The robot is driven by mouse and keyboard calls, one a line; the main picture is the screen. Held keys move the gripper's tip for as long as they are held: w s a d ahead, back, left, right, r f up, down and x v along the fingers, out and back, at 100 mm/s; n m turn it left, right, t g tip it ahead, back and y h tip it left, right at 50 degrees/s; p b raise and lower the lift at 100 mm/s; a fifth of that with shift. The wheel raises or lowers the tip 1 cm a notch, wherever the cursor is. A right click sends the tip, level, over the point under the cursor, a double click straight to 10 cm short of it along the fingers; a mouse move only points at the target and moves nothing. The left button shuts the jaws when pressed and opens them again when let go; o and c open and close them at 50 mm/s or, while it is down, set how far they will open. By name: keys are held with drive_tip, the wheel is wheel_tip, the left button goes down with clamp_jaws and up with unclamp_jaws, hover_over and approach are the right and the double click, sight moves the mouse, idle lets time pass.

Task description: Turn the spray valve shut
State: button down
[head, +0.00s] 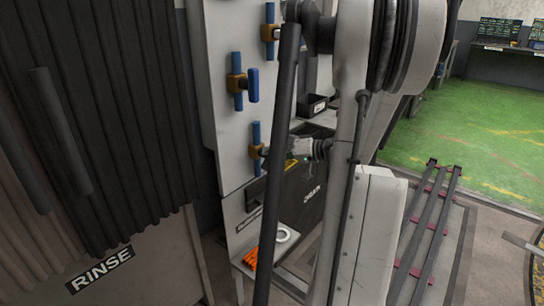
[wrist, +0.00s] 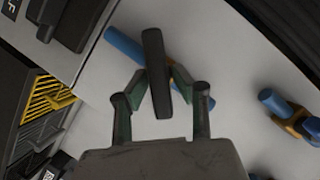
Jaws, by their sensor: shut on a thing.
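My gripper (wrist: 160,80) is shut on a dark valve handle (wrist: 155,50) in the wrist view, with one green finger on each side of it. The handle lies at a slant across a blue pipe (wrist: 125,46). In the head view my gripper (head: 299,149) is at the lowest valve (head: 257,150) on the pale panel, and its handle is hidden there. No label naming the spray valve can be read.
A dark pleated curtain (head: 100,110) hangs at left, above a RINSE label (head: 100,270). Orange items (head: 251,258) and a white ring (head: 284,236) lie low down.

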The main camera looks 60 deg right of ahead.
drive_tip(key=m, duration=0.1)
drive_tip(key=m+t+y+b, duration=0.1)
drive_tip(key=m, duration=0.1)
drive_tip(key=shift+d+f+m+b, duration=0.15)
drive_tip(key=shift+f+m+b, duration=0.15)
drive_tip(key=m+t+y+b, duration=0.1)
drive_tip(key=m, duration=0.2)
drive_tip(key=shift+f+t+b, duration=0.1)
drive_tip(key=shift+t+b, duration=0.2)
drive_tip(key=shift+t, duration=0.1)
drive_tip(key=shift+m, duration=0.4)
drive_tip(key=c, duration=1.6)
unclamp_jaws()
drive_tip(key=shift+s, duration=0.15)
drive_tip(key=v, duration=1.2)
drive_tip(key=shift+d, duration=0.1)
